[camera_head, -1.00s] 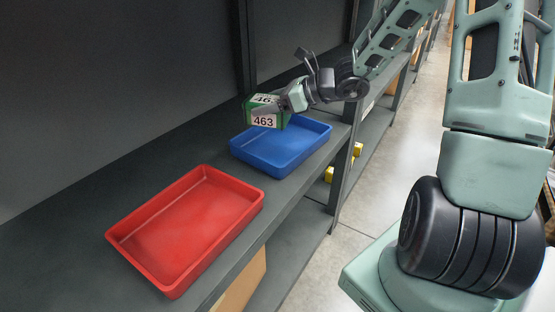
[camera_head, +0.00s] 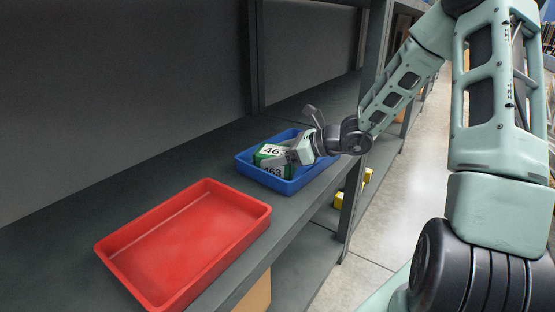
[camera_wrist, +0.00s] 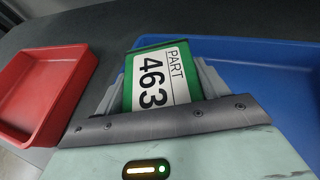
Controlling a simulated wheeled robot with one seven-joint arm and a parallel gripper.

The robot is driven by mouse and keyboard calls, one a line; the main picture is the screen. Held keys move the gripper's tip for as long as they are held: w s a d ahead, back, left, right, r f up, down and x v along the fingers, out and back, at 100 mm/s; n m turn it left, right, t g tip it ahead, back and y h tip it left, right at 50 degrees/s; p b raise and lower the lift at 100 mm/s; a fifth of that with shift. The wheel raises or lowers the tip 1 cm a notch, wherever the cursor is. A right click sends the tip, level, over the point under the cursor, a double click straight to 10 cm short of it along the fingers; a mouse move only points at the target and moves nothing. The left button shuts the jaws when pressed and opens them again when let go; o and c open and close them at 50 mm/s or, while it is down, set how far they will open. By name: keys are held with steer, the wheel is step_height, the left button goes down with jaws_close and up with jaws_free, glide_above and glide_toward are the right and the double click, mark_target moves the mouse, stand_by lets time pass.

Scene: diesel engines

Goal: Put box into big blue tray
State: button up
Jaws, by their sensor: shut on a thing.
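The box (camera_head: 268,160) is green with white labels reading 463. In the head view it sits within the outline of the big blue tray (camera_head: 243,170), low between its walls. I cannot tell whether it touches the tray floor. My gripper (camera_head: 289,157) is shut on the box from the right side. In the wrist view the box (camera_wrist: 160,82) lies between the two grey fingers of my gripper (camera_wrist: 160,90), over the left part of the blue tray (camera_wrist: 255,85). The gripper hides the near end of the box.
An empty red tray (camera_head: 190,240) stands on the same grey shelf, nearer and to the left; it also shows in the wrist view (camera_wrist: 45,90). A dark upright post (camera_head: 362,190) stands at the shelf's front edge. Yellow items (camera_head: 338,200) lie on a lower shelf.

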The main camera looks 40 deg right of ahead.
steer(key=shift+f, duration=0.15)
steer(key=o, duration=1.1)
steer(key=shift+c, duration=0.2)
